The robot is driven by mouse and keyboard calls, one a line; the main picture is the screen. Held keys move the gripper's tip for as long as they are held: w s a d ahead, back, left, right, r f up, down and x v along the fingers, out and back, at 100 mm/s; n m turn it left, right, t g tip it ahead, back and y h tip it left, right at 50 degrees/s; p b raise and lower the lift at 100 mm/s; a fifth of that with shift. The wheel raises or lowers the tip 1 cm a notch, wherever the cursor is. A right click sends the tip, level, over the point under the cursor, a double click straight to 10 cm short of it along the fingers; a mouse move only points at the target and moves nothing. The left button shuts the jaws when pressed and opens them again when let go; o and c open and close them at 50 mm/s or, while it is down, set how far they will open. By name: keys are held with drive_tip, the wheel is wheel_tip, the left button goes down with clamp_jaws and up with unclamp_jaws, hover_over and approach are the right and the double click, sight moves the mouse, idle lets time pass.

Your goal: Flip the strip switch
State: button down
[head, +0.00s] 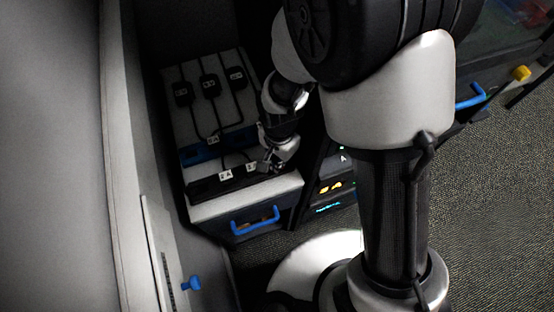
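A long black power strip (206,188) lies along the front of a white-topped cabinet in the head view. Black cables with small white labels run to it. The strip's switch cannot be made out at this size. My gripper (266,168) is low over the right end of the strip, close beside a white label (251,168). Its fingers are small and dark, and I cannot tell whether they are open or touch the strip. The gripper hides the strip's right end.
Several black adapters (208,84) with cables lie behind the strip, past a blue bar (196,155). Below is a drawer with a blue handle (255,222). A dark unit with lit displays (335,187) stands right of the cabinet. A pale wall closes the left side.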

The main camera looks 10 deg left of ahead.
drive_tip(key=shift+f, duration=0.3)
drive_tip(key=shift+r+p, duration=2.65)
drive_tip(key=shift+r, duration=0.9)
